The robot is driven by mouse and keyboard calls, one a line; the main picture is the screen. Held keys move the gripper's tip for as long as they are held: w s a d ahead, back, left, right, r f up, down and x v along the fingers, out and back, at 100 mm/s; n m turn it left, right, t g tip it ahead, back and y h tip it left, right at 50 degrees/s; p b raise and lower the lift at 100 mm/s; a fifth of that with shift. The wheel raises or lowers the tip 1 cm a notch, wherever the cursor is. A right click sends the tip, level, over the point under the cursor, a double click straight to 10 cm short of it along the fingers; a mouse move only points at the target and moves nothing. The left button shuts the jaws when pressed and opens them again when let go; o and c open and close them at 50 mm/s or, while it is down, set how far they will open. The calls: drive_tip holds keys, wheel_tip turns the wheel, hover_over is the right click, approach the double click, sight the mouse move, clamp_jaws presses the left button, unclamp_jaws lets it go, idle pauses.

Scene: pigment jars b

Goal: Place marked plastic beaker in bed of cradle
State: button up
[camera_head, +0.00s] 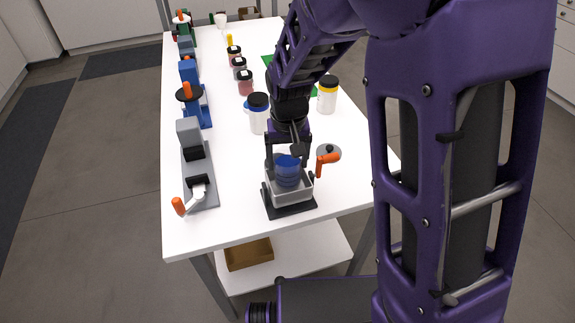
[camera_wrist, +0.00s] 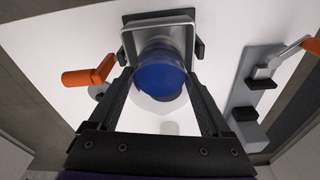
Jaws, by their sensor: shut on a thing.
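A clear plastic beaker with blue contents (camera_head: 287,169) is at the cradle in the head view, and it fills the middle of the wrist view (camera_wrist: 160,76). My gripper (camera_head: 287,160) is shut on the beaker, one finger on each side. The cradle (camera_head: 290,192) is a grey open box on a dark base near the table's front edge, with an orange-handled crank on its right. In the wrist view the cradle's rim (camera_wrist: 128,38) lies just beyond the beaker. The beaker's lower part appears within the rim; whether it touches the bed is hidden.
A grey clamp fixture (camera_head: 199,172) with an orange handle stands left of the cradle. A white jar with a black lid (camera_head: 258,117) and a yellow-banded jar (camera_head: 327,98) stand behind. Blue devices (camera_head: 190,95) line the left edge. The white table (camera_head: 235,215) is bare between fixture and cradle.

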drive_tip(key=shift+f, duration=1)
drive_tip(key=shift+f, duration=0.1)
drive_tip(key=shift+f, duration=0.15)
drive_tip(key=o, duration=1.4)
wheel_tip(320, 180, up, 12)
drive_tip(key=s+p, duration=0.1)
drive_tip(key=shift+s+r+p, duration=0.2)
drive_tip(key=shift+r+p, duration=0.05)
drive_tip(key=shift+p, duration=0.15)
drive_tip(key=shift+w, duration=0.1)
